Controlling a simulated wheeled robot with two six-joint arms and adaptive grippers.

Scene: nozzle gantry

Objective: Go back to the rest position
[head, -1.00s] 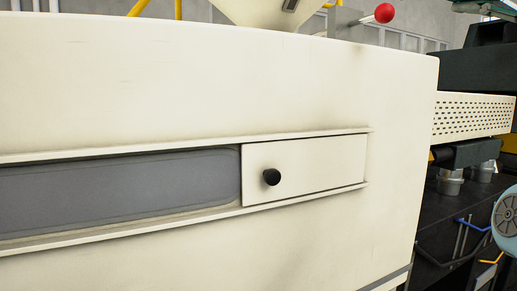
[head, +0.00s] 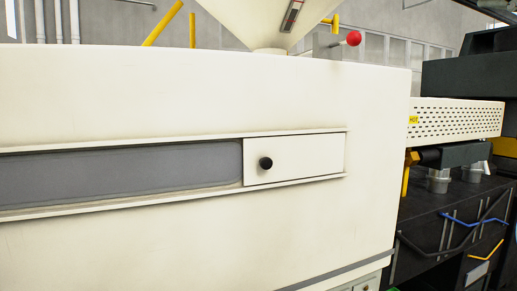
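Neither of my grippers shows in the head view. A large cream machine housing (head: 180,95) fills the left and middle of the view. A sliding panel (head: 310,155) with a round black knob (head: 265,163) sits at the right end of a long slot in its front. To the left of the panel the slot shows a grey surface (head: 110,178).
A cream hopper (head: 262,25) stands on top of the housing. A red ball knob (head: 353,38) is beside it. To the right are a perforated cream cover (head: 460,118), metal cylinders (head: 438,180) and a dark cabinet (head: 450,225) with blue and yellow handles.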

